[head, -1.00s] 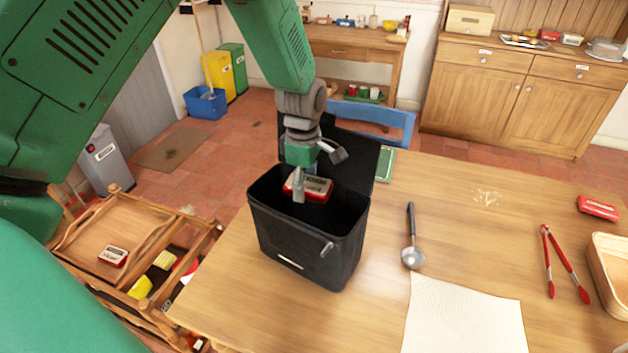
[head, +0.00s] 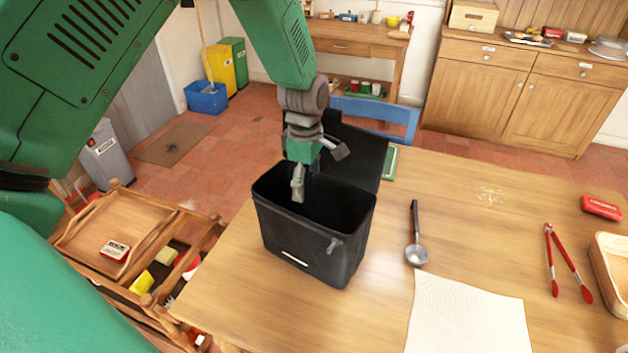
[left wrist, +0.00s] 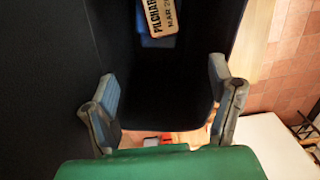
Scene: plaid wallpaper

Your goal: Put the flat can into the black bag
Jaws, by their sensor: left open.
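The black bag (head: 310,238) stands upright on the table with its lid up at the back. My left gripper (head: 318,172) is open and empty over the bag's mouth, with one finger pointing down at the opening. In the left wrist view, the open fingers (left wrist: 165,105) frame the dark inside of the bag. The flat can (left wrist: 157,17) lies deep between the bag's dark walls, apart from the fingers. Its tan lettered label shows in part, cut off by the top edge. In the head view the can is hidden by the bag's front wall. My right gripper is not in view.
A ladle (head: 415,235), a white cloth (head: 468,318), red tongs (head: 566,262) and a red tin (head: 602,207) are on the table to the right. A wooden rack (head: 88,238) with another small tin (head: 115,250) stands at the left. The table between bag and tongs is mostly clear.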

